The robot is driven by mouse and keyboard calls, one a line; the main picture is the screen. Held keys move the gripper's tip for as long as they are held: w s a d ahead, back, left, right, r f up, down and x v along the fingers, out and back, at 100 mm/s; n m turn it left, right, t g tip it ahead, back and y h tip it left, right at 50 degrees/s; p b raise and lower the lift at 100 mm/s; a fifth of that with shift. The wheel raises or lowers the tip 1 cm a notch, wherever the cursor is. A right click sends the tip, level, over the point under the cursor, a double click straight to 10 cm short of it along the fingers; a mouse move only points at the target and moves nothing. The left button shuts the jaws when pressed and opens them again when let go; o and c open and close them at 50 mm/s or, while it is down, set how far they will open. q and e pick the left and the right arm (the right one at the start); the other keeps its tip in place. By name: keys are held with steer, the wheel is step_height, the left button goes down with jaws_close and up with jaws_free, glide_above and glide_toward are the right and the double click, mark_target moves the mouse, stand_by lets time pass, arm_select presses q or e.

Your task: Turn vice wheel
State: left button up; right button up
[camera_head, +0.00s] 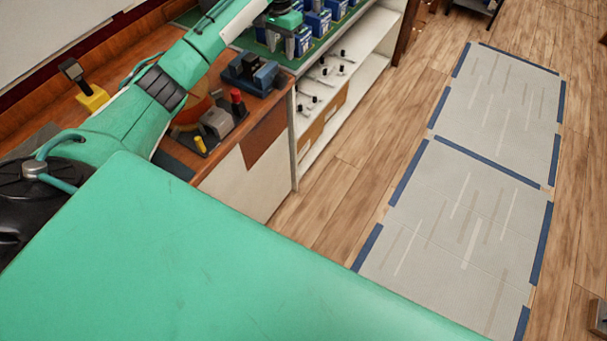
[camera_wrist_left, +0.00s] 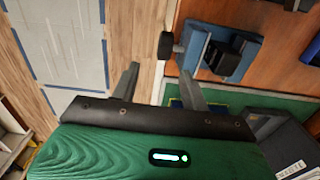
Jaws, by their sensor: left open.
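The blue vice (camera_head: 265,77) stands on the brown worktop near its front edge, with a dark block between its jaws. It also shows in the left wrist view (camera_wrist_left: 248,60), with its round black wheel (camera_wrist_left: 166,45) on a short grey shaft at its left. I cannot make out the wheel clearly in the head view. My left gripper (camera_head: 290,42) is above the green mat, beyond the vice. In the left wrist view its two fingers (camera_wrist_left: 160,72) are spread apart with nothing between them. The wheel lies ahead of the fingertips, apparently not touching them. My right gripper is not in view.
Several blue boxes (camera_head: 318,22) stand on the green mat (camera_head: 297,60). A red-topped device (camera_head: 238,102) and a grey block (camera_head: 216,122) sit nearer on the worktop. White shelves (camera_head: 368,55) below hold several black-knobbed parts. The floor beside has grey mats (camera_head: 470,215) edged in blue.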

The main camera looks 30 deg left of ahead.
arm_select(q)
steer(key=s+d+f+m, duration=0.2)
steer(key=s+d+f, duration=0.7)
steer(key=d+f, duration=0.4)
steer(key=s+d+f+t, duration=0.1)
steer(key=s+d+f, duration=0.2)
steer(key=s, duration=0.4)
steer(key=s+d+f+t+h, duration=0.1)
steer(key=s+d+f, duration=0.3)
steer(key=s, duration=0.4)
steer(key=shift+f+m, duration=0.25)
steer(key=shift+m, duration=0.15)
